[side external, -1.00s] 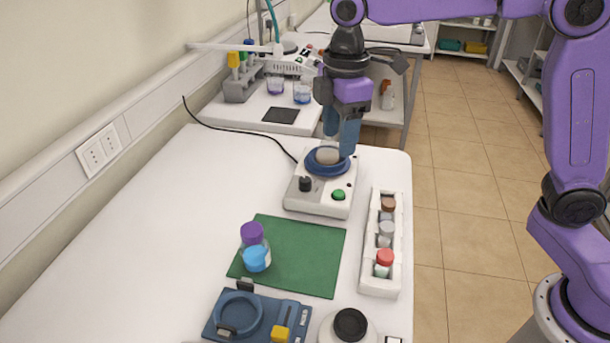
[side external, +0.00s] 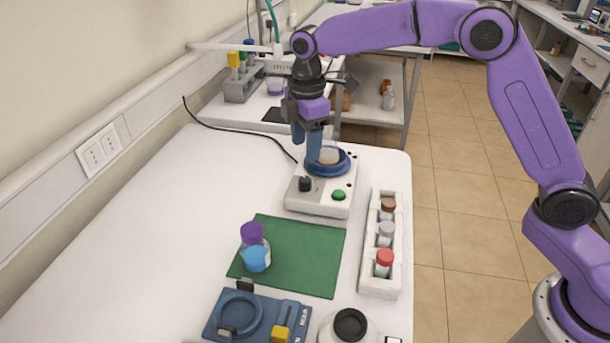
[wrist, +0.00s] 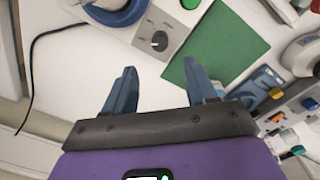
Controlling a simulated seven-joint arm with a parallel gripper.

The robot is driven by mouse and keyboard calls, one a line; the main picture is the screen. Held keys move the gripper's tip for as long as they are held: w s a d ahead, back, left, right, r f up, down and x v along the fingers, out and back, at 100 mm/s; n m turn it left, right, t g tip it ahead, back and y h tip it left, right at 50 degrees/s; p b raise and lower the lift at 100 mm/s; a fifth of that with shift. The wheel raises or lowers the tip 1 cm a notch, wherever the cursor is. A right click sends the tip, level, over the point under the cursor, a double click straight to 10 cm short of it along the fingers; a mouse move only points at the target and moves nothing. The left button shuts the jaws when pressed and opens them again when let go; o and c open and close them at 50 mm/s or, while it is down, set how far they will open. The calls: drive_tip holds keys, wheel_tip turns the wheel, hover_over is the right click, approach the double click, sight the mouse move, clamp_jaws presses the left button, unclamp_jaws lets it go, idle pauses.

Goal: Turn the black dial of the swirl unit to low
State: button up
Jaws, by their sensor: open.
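The swirl unit (side external: 318,204) is a white box with a blue ring on top holding a vessel. Its black dial (side external: 305,184) is at the front left corner, left of a green button (side external: 339,195). In the wrist view the dial (wrist: 159,41) lies beyond and between my fingertips, with a small pale mark on it; I cannot read its setting. My gripper (side external: 306,149) points down over the left rear of the unit. Its blue fingers (wrist: 159,67) are open and empty, apart from the dial.
A green mat (side external: 305,270) with a purple-capped bottle (side external: 255,252) lies in front of the unit. A white rack (side external: 379,275) of capped vials is to the right. A black cable (side external: 235,130) runs behind. The table left of the unit is clear.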

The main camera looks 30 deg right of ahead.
sight(305, 179)
wheel_tip(305, 179, down, 10)
drive_tip(key=shift+w+r, duration=0.15)
drive_tip(key=shift+r, duration=0.05)
clamp_jaws()
